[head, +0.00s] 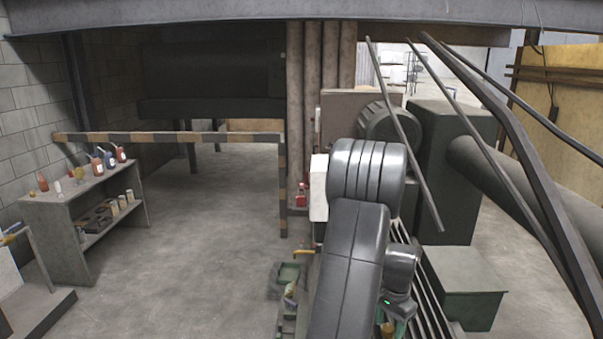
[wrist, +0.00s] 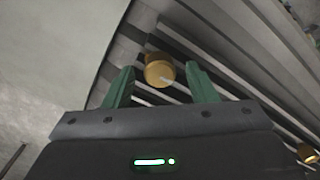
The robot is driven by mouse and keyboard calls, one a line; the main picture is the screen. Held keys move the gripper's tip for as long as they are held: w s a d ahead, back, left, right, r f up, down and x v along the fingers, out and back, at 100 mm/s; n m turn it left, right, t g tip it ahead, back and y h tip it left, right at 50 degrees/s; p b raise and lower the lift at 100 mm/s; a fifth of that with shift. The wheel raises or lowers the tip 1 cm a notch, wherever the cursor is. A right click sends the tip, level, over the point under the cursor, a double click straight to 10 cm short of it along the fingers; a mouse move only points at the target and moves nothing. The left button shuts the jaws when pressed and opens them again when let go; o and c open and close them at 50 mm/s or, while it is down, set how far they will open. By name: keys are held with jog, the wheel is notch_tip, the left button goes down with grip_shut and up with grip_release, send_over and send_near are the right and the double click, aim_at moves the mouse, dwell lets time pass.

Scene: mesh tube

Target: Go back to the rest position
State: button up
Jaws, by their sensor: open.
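My gripper (wrist: 160,72) is open in the wrist view, with its two green fingers spread apart. A yellow-brown round knob-like piece (wrist: 158,74) lies between the fingertips, with a visible gap on each side. Whether it is level with the fingertips or below them I cannot tell.
A second yellow-brown piece (wrist: 309,153) shows at the lower right of the wrist view. A green box (head: 462,285) and dark machine stand right of the arm. A grey shelf (head: 60,215) with bottles stands at left. The floor (head: 200,240) between is clear.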

jog(key=n+p, duration=0.3)
jog(key=n, duration=0.2)
jog(key=shift+r, duration=0.15)
jog(key=shift+n+p, duration=0.5)
jog(key=shift+n, duration=0.5)
jog(key=shift+s, duration=0.1)
